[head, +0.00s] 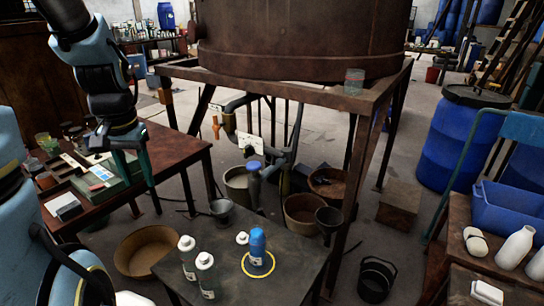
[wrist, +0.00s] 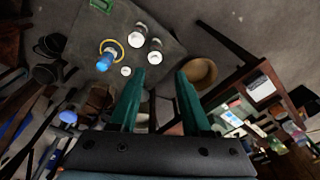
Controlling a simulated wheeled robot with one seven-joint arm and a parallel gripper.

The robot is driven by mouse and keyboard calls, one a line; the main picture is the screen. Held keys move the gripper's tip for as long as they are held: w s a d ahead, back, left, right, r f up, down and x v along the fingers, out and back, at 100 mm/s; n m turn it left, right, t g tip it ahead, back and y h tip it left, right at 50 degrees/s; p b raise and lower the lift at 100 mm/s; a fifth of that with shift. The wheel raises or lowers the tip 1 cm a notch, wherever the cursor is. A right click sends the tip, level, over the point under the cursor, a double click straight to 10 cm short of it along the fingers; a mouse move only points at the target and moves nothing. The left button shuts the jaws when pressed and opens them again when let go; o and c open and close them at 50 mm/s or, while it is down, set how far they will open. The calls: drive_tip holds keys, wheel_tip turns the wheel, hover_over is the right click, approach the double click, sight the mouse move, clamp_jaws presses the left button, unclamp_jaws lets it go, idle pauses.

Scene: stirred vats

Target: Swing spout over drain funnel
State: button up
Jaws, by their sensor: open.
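A grey pipe spout with a blue cap (head: 254,168) hangs below the vat frame, beyond the dark table. A similar blue cap shows at the left of the wrist view (wrist: 68,117). A dark funnel (head: 328,218) sits at the right rear corner of the dark table. A smaller grey funnel-like vessel (head: 222,210) is at its left rear corner. I cannot tell from the picture which is the drain funnel. The spout's outlet looks between them, over neither clearly. My gripper (head: 136,178) has green fingers, open and empty, pointing down left of the spout and apart from it.
The dark table (head: 225,250) holds white-capped bottles (head: 188,256) and a blue bottle (head: 258,248) in a yellow ring. A brown vat (head: 300,35) stands on a frame (head: 300,92). Buckets (head: 304,210) stand below. A bench (head: 170,150) is at left.

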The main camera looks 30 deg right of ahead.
drive_tip(key=w+d+m, duration=0.5)
drive_tip(key=d, duration=0.3)
drive_tip(key=w+d+m, duration=0.4)
drive_tip(key=d, duration=0.4)
drive_tip(key=m+g+b, duration=0.1)
drive_tip(key=m+b, duration=0.1)
drive_tip(key=m, duration=1.1)
approach(273, 155)
drive_tip(key=shift+w+d, duration=0.15)
drive_tip(key=shift+w, duration=0.35)
drive_tip(key=shift+d+m, duration=0.15)
drive_tip(key=shift+m, duration=0.15)
drive_tip(key=shift+f, duration=0.25)
wheel_tip(273, 155, down, 10)
drive_tip(key=p, duration=0.3)
drive_tip(key=shift+p, duration=0.35)
clamp_jaws()
